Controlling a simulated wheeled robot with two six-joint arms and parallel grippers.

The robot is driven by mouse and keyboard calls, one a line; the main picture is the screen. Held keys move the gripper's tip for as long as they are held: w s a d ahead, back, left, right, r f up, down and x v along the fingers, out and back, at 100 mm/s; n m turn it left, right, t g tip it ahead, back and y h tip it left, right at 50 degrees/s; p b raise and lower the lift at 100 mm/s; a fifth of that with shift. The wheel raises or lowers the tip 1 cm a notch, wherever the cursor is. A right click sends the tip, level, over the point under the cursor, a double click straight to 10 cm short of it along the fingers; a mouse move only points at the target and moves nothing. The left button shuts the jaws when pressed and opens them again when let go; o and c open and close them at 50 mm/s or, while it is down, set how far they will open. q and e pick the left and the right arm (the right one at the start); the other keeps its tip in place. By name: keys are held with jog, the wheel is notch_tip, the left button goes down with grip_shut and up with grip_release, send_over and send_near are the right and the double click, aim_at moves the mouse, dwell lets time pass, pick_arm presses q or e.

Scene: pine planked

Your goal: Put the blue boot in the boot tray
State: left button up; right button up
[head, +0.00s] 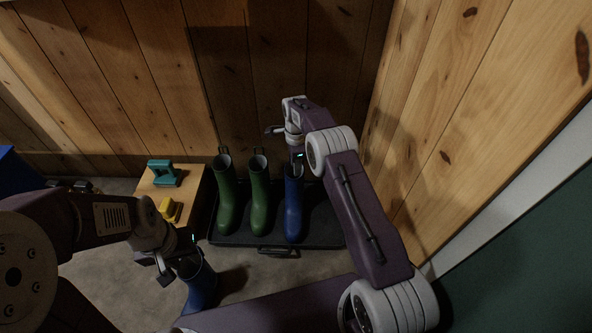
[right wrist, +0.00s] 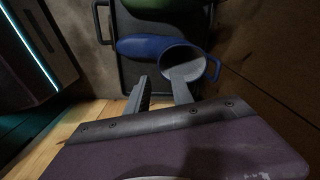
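The black boot tray (head: 325,232) lies on the floor by the back wall. One blue boot (head: 293,210) stands in it, right of two green boots. My right gripper (head: 297,157) is above this boot's top. In the right wrist view its fingers (right wrist: 162,92) are apart at the blue boot's rim (right wrist: 207,54), one seemingly over the opening and one outside. A second blue boot (head: 201,290) is in front of the tray, lower left, partly cut by my arm. My left gripper (head: 178,262) is at its top rim; its fingers are partly hidden, so its grip is unclear.
Two green boots (head: 227,200) (head: 260,200) stand in the tray's left and middle. A small wooden table (head: 188,190) left of the tray holds a teal object (head: 164,173) and a yellow object (head: 168,209). Wooden walls close off the back and right.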

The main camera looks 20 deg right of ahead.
jog(key=shift+r+p, duration=0.3)
jog(key=shift+r, duration=0.95)
jog(key=s+r+n, duration=0.8)
jog(key=s, duration=0.2)
jog(key=s+d+n+t, duration=0.1)
jog(key=s+n, duration=0.9)
jog(key=s, duration=0.9)
jog(key=shift+s+r, duration=0.3)
jog(key=shift+r, duration=0.1)
jog(key=shift+r, duration=0.1)
